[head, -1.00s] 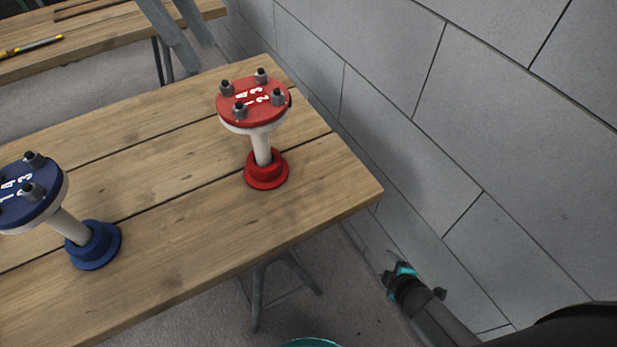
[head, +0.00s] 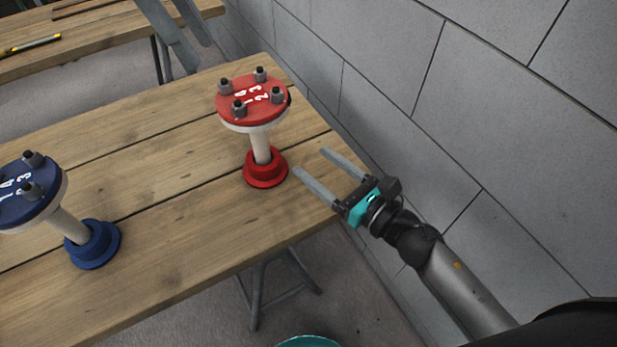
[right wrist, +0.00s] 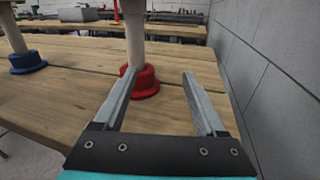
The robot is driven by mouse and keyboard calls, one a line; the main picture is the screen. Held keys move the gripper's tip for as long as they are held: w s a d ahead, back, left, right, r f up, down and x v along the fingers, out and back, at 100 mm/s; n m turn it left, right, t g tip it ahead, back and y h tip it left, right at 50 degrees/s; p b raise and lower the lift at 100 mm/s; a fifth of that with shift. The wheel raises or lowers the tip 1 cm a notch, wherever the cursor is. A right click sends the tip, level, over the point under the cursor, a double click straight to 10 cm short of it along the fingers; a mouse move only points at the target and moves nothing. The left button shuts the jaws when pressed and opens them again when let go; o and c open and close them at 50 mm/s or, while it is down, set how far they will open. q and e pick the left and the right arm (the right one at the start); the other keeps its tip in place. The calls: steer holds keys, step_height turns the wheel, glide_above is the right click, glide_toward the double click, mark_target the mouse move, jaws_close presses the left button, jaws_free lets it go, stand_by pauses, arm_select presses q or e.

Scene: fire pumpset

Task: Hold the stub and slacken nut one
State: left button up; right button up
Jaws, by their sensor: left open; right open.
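The red stub stands upright on the wooden table, with a red numbered flange (head: 252,98) on top, several grey nuts around it, a pale pipe (head: 261,146) and a red foot (head: 265,169). A blue stub (head: 30,190) of the same form stands at the left, partly cut off by the frame edge. My right gripper (head: 311,161) is open and empty, to the right of the red foot and pointing toward the pipe. In the right wrist view the pipe (right wrist: 135,42) and red foot (right wrist: 143,82) show beyond the open fingers (right wrist: 157,85). My left gripper is out of view.
The wooden table (head: 170,215) is otherwise clear between the two stubs. A grey block wall (head: 500,130) runs close along the right side. A second bench (head: 100,30) with a yellow-black tool (head: 32,44) stands at the back left.

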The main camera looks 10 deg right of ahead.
mark_target(259, 138)
steer(key=shift+s+a+r+n+y, duration=0.15)
steer(key=shift+s+a+n+y, duration=0.1)
steer(key=shift+s+a, duration=0.35)
steer(key=shift+s+a+r+n+y, duration=0.1)
steer(key=shift+s+a+n+y, duration=0.15)
steer(key=shift+s+a, duration=0.35)
steer(key=shift+a, duration=0.25)
steer(key=x, duration=1.5)
steer(key=shift+s+f, duration=0.1)
steer(key=shift+f, duration=0.15)
jaws_close()
